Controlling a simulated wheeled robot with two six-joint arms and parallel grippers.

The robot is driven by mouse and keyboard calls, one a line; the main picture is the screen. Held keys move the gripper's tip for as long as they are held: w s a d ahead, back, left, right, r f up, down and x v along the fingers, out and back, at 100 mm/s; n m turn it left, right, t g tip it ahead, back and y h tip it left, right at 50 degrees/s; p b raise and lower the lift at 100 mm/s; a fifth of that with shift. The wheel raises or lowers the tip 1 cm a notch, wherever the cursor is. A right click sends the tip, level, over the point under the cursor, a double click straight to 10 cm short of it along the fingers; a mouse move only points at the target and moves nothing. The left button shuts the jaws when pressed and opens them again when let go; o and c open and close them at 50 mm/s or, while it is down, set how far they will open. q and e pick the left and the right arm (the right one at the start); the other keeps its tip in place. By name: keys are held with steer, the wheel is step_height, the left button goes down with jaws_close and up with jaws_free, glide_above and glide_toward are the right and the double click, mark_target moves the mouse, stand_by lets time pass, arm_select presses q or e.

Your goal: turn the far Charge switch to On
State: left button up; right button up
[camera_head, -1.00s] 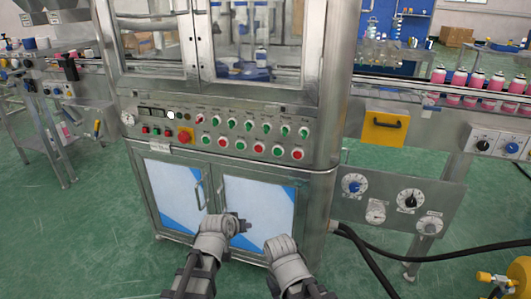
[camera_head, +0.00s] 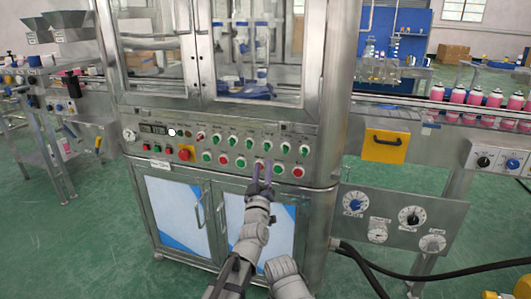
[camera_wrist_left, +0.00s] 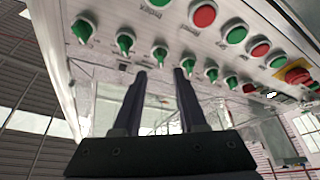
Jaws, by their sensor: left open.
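A row of green-handled rotary switches (camera_head: 250,146) runs along the upper part of the steel control panel in the head view. The row also shows in the left wrist view (camera_wrist_left: 158,52), where the labels appear upside down. The labels are too small to read, so I cannot tell which switch is Charge. My left gripper (camera_head: 262,168) is open and empty, in front of the lower button row towards the panel's right part. In the wrist view its two fingers (camera_wrist_left: 160,73) point up at the switch row, apart from each other, with no switch between them. My right gripper is out of view.
Red and green buttons (camera_head: 240,163) sit below the switches, and a red stop button on yellow (camera_head: 186,153) is to the left. Cabinet doors with a handle (camera_head: 199,207) are below. A conveyor with pink cans (camera_head: 477,97) is at the right.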

mark_target(266, 150)
arm_select(q)
steer(key=p+x, duration=0.2)
steer(key=x, duration=0.5)
steer(key=shift+w+r, duration=0.15)
steer(key=shift+w, duration=0.1)
jaws_close()
stand_by(0.3)
